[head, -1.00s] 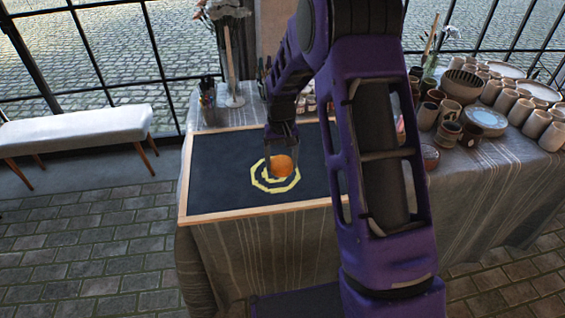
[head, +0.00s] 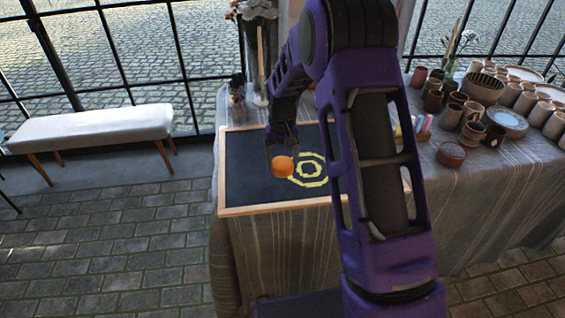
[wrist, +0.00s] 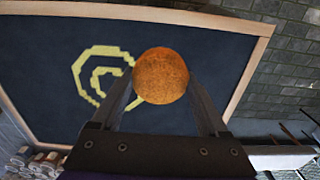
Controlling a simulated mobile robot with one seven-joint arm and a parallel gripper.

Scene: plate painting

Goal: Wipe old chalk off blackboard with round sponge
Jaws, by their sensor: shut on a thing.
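The blackboard (head: 245,183) lies flat on the cloth-covered table, dark with a light wooden frame. Yellow chalk rings (head: 309,183) are drawn on it, and they also show in the wrist view (wrist: 84,82) with a gap on the side facing the sponge. The round orange sponge (head: 282,167) is held between the fingers of my gripper (head: 280,152), just left of the rings in the head view. In the wrist view the sponge (wrist: 160,76) sits between the two fingertips (wrist: 162,88). I cannot tell whether the sponge touches the board.
A small reddish bowl (head: 451,154), cups, plates and other pottery crowd the table's right side. A vase (head: 261,50) and a brush cup (head: 237,91) stand behind the board. A white bench (head: 95,128) stands at left. The board's left part is clear.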

